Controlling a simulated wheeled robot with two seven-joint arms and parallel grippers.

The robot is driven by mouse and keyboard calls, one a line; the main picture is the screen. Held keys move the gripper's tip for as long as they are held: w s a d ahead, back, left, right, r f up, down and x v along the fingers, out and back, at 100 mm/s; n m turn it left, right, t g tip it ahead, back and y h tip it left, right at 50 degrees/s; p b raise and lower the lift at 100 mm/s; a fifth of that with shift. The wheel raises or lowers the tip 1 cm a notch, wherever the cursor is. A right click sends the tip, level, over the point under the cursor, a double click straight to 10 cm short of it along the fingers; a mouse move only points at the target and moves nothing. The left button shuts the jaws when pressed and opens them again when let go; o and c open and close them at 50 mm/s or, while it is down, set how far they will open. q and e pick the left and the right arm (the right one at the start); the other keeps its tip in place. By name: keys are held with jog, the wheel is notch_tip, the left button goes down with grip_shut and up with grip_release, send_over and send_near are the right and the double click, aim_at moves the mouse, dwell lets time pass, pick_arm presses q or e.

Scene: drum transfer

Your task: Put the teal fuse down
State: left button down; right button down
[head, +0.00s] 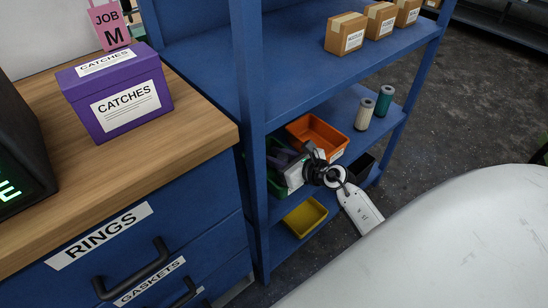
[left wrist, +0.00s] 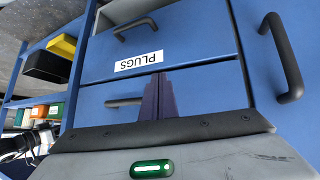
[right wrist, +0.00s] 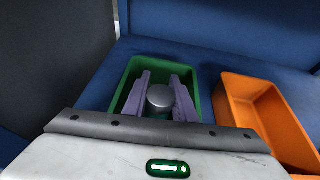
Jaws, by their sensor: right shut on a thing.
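My right gripper (right wrist: 159,95) has purple fingers shut on a fuse with a round grey end cap (right wrist: 160,96). The fingers and fuse are over or inside a green bin (right wrist: 133,69); the depth is hard to tell. A teal cylinder with a pale top (head: 383,101) stands upright on the shelf, apart from the gripper. My left gripper (left wrist: 164,97) is shut and empty before the drawers.
An orange bin (right wrist: 232,97) sits right of the green bin. A beige cylinder (head: 364,115) stands beside the teal one. A yellow bin (head: 305,218) is on a lower level and a black bin (head: 361,166) is at right. The rack post (head: 248,120) stands close left.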

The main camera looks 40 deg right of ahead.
jog(key=c, duration=1.5)
grip_release()
jog(key=shift+f, duration=0.1)
jog(key=shift+o, duration=0.2)
